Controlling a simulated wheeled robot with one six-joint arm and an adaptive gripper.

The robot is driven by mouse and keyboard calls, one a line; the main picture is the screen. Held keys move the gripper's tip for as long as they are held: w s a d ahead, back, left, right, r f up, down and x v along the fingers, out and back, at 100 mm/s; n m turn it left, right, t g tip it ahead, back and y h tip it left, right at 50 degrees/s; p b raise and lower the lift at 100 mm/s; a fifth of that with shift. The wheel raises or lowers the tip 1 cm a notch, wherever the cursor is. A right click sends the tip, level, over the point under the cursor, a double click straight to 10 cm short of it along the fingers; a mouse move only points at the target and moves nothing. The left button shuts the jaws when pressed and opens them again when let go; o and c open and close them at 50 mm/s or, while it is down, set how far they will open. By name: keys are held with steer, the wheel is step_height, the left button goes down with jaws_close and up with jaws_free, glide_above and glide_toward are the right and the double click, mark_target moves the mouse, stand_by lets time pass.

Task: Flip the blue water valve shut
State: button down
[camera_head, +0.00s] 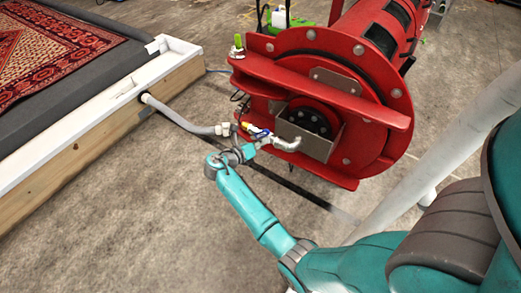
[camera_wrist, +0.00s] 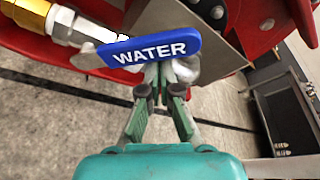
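The blue water valve handle (camera_wrist: 150,50), lettered WATER, lies nearly level across the upper middle of the wrist view. Its left end meets a silver valve body (camera_wrist: 72,25) with a brass fitting (camera_wrist: 28,12). In the head view the small blue handle (camera_head: 262,133) shows at the red drum's front. My gripper (camera_wrist: 163,72) has its two fingers drawn together, with nothing seen between them. The handle's lower edge covers the ends of the fingertips, so I cannot tell whether they touch it. My gripper (camera_head: 264,140) is close by the valve in the head view.
A red drum machine (camera_head: 330,95) stands behind the valve. A grey hose (camera_head: 180,118) runs left to a white-topped wooden pit wall (camera_head: 95,125) with a patterned rug (camera_head: 45,50) beyond. Concrete floor (camera_head: 130,215) is open in front.

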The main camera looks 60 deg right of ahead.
steer(key=shift+w+r, duration=0.95)
steer(key=shift+r, duration=0.05)
steer(key=shift+w+a+r, duration=0.1)
steer(key=shift+w+r, duration=0.25)
steer(key=shift+w, duration=0.35)
steer(key=shift+w+r, duration=0.3)
steer(key=shift+w, duration=0.35)
